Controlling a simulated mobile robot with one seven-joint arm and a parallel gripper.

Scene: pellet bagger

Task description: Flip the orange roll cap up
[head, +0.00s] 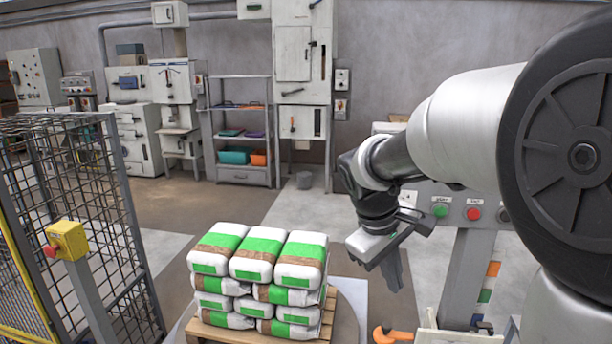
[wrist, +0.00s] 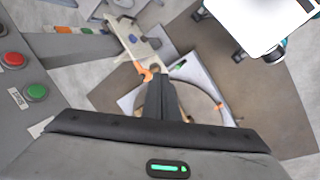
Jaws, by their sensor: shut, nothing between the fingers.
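An orange part (head: 390,335), which looks like the orange roll cap, shows at the bottom of the head view, on the left end of a pale machine part. In the wrist view the orange part (wrist: 144,72) lies just beyond and left of my fingertips. Whether its cap is up or down is too small to tell. My gripper (head: 395,285) points downward above it in the head view, shut and empty. In the wrist view my gripper (wrist: 162,78) has its fingers together, apart from the orange part as far as I can see.
A pallet (head: 205,330) of stacked white-and-green bags (head: 252,258) stands left of my gripper. A control panel with green and red buttons (head: 440,210) stands close on the right. A wire fence (head: 75,190) and a yellow post box (head: 68,240) are at the left.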

